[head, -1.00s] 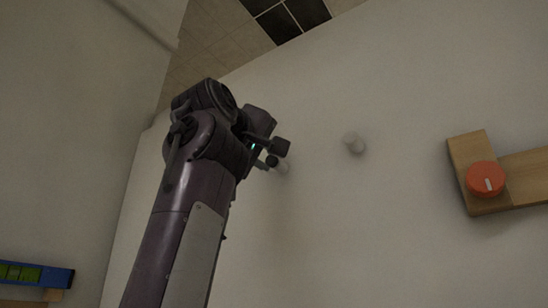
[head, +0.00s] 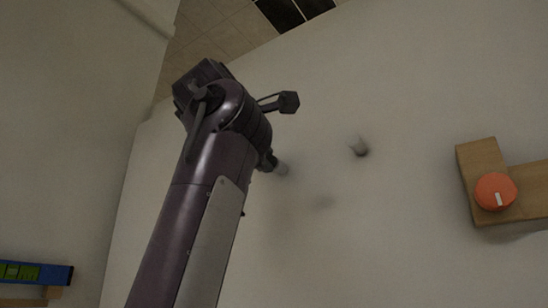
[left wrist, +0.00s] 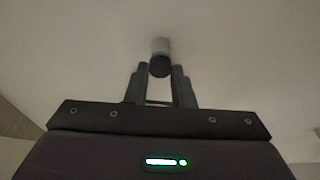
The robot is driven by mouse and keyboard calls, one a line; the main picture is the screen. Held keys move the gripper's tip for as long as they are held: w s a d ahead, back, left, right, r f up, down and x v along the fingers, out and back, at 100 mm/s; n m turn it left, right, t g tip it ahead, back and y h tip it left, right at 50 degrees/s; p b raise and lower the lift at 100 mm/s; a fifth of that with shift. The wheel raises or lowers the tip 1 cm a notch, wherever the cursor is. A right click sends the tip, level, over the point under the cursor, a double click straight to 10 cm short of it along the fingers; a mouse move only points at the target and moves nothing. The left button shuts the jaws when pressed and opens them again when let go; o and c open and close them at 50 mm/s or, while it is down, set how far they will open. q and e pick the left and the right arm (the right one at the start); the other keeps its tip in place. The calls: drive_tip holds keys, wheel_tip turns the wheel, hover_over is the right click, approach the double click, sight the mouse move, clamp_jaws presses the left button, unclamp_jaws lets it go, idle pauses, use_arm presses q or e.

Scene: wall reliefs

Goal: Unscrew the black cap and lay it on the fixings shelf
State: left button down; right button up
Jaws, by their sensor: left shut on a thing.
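The black cap (left wrist: 160,68) shows in the left wrist view at the end of a pale stud (left wrist: 161,46) that stands out from the wall. My left gripper (left wrist: 160,72) is shut on the cap, one finger on each side. In the head view my left gripper (head: 270,162) is mostly hidden behind its own wrist, and the pale stud (head: 282,169) shows just to its right. I cannot tell whether the cap still touches the stud. My right gripper is not in view. No shelf is clearly recognisable as the fixings shelf.
A second pale stud (head: 359,147) stands on the wall to the right. A wooden board (head: 480,160) with an orange dial (head: 495,191) is at far right. A blue tray (head: 62,275) with green contents sits above a wooden piece (head: 53,293) at lower left. The wall between is bare.

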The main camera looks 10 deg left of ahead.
use_arm(q)
drive_tip(key=n, duration=0.2)
drive_tip(key=shift+n+g+b, duration=0.3)
drive_tip(key=shift+g+b, duration=0.05)
drive_tip(key=shift+g, duration=0.05)
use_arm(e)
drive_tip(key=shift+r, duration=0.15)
use_arm(q)
drive_tip(key=n+g, duration=0.1)
drive_tip(key=n, duration=0.3)
drive_tip(key=shift+a+r+h, duration=0.1)
drive_tip(key=shift+h, duration=0.3)
